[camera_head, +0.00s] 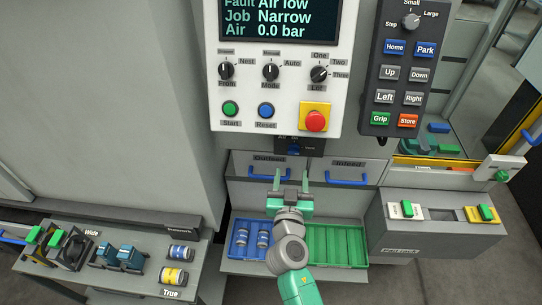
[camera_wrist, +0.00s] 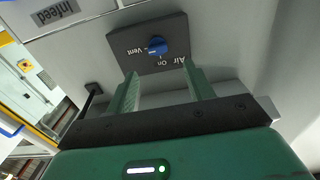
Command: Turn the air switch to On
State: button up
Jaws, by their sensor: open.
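The air switch is a small blue knob (camera_head: 294,150) on a dark plate below the white control panel. In the wrist view the blue knob (camera_wrist: 156,46) sits beyond my fingertips, with labels Vent, On and Air around it. Its pale mark seems to face the Vent side. My gripper (camera_head: 290,177) is open and empty, just below the plate in the head view. In the wrist view my gripper (camera_wrist: 161,80) has its two green fingers apart, with the knob above the gap and not between them. I see no contact.
The display (camera_head: 268,18) reads Fault Air low, Job Narrow, Air 0.0 bar. A red stop button (camera_head: 315,121) is above the switch. A hanging pendant (camera_head: 403,72) is at right. Blue drawer handles (camera_head: 349,181) flank my gripper. Blue (camera_head: 234,250) and green (camera_head: 358,247) trays lie below.

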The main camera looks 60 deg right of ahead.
aim_at(294, 152)
jog(key=x, duration=0.7)
jog(key=shift+d+r, duration=0.1)
jog(key=shift+d, duration=0.4)
jog(key=shift+c, duration=0.4)
jog(key=c, duration=0.9)
